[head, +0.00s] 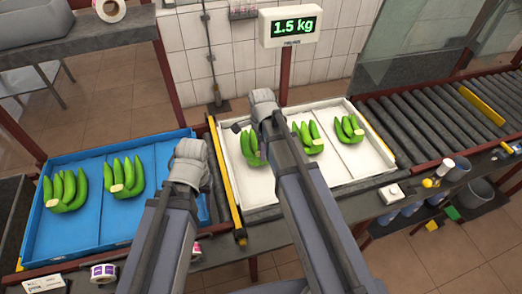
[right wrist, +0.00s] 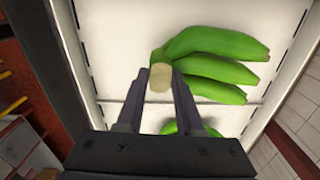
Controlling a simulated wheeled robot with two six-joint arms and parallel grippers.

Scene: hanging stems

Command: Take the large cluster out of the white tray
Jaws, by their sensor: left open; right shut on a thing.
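The white tray (head: 358,168) holds green banana clusters. One cluster (head: 250,148) at its left is partly hidden by my right arm; another cluster (head: 308,138) is in the middle and one (head: 348,130) at the right. My right gripper (head: 264,108) is over the tray's left part, its fingers hidden in the head view. In the right wrist view, the right gripper (right wrist: 160,82) is shut on the pale crown of a cluster (right wrist: 215,62), whose fingers point right. Whether it is lifted, I cannot tell.
A blue tray (head: 90,235) at the left holds two clusters (head: 66,190) (head: 126,178). A scale display (head: 290,25) behind the white tray reads 1.5 kg. A roller conveyor (head: 430,120) lies at the right. Tape rolls (head: 103,272) and small items lie along the front edge.

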